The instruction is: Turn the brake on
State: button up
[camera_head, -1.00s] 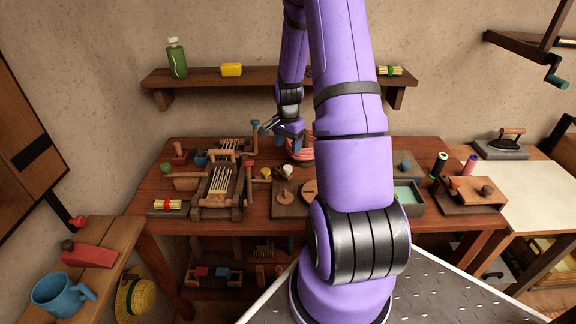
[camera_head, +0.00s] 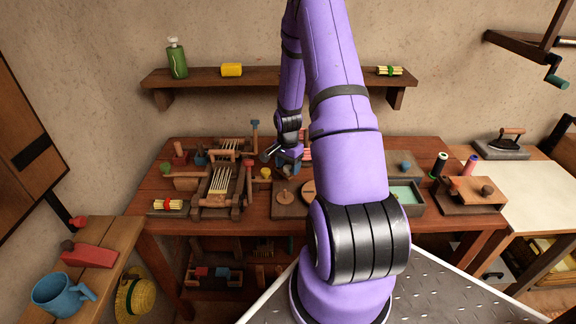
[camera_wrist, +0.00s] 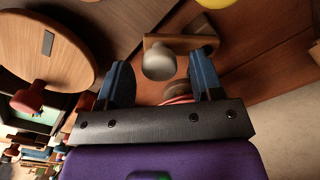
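My gripper (camera_head: 282,158) is low over the back middle of the table. In the wrist view its two blue fingers (camera_wrist: 162,82) are apart. A pale grey knob (camera_wrist: 159,63) on a small wooden bracket (camera_wrist: 190,42) shows in the gap between them; contact cannot be told. In the head view my arm hides this knob. Which part is the brake is not marked. A round wooden disc (camera_wrist: 42,45) with a dark slot lies left of the fingers in the wrist view, with a red knob (camera_wrist: 30,97) near it.
A wooden frame with pale strings (camera_head: 222,185) and a blue-topped post (camera_head: 254,135) stand left of my gripper. A yellow knob (camera_head: 265,173) is close by. A teal-lined tray (camera_head: 408,193) lies at right. A wall shelf (camera_head: 200,78) runs behind.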

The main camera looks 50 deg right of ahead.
grip_shut()
jog(key=shift+d+n, duration=0.15)
jog(key=shift+n, duration=0.15)
jog(key=d+n, duration=0.1)
jog(key=n, duration=0.2)
jog(key=shift+d, duration=0.2)
jog(key=shift+w+d+n, duration=0.2)
jog(key=shift+d+n, duration=0.25)
jog(key=shift+n, duration=0.75)
jog(key=shift+o, duration=0.4)
grip_release()
